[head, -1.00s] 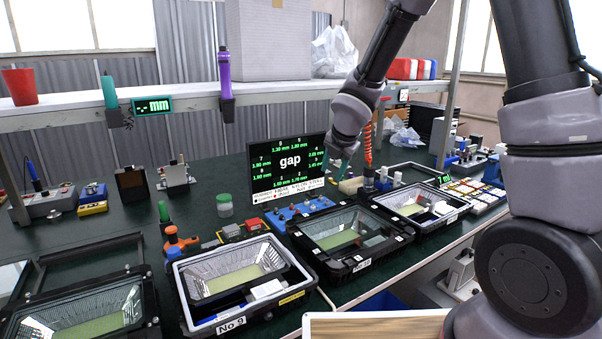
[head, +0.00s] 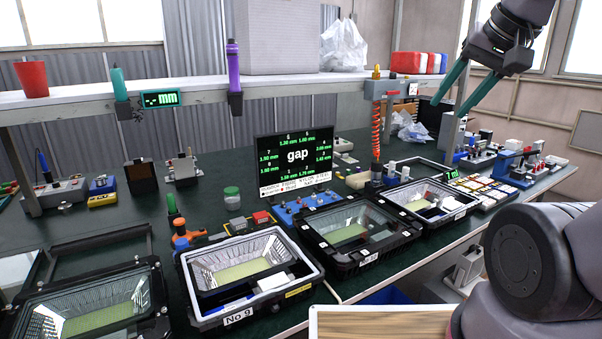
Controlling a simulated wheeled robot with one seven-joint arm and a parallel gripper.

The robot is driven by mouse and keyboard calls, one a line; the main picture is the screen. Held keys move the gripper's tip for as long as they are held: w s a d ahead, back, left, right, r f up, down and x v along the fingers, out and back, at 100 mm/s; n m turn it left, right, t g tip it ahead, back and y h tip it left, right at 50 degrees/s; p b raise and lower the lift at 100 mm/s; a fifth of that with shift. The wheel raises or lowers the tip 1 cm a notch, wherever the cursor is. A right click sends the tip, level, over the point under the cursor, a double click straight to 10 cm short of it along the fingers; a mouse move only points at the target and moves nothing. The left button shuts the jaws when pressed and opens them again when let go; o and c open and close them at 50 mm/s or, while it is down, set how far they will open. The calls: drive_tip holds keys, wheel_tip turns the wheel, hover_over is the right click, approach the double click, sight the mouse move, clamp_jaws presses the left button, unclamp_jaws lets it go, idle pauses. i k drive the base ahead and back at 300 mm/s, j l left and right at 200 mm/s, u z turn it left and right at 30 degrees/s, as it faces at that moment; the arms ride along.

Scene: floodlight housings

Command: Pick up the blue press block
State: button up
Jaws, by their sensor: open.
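My gripper (head: 446,111) is at the upper right of the head view. Its two long teal fingers are apart and point down to the left, with nothing between them. It is raised above the bench's far right part. A blue block-like fixture (head: 510,162) stands on the bench at the right, below and to the right of the fingers. A flat blue plate with small knobs (head: 305,207) lies in front of the gap display. I cannot tell for sure which blue thing is the press block. Neither is touched by my gripper.
Several floodlight housings line the bench front, among them the one marked No 9 (head: 250,265) and a dark glazed one (head: 358,229). The gap display (head: 296,160) stands behind. A shelf (head: 200,107) runs above the bench. A red coiled hose (head: 376,130) hangs near the middle right.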

sight(182, 243)
drive_tip(key=u, duration=1.35)
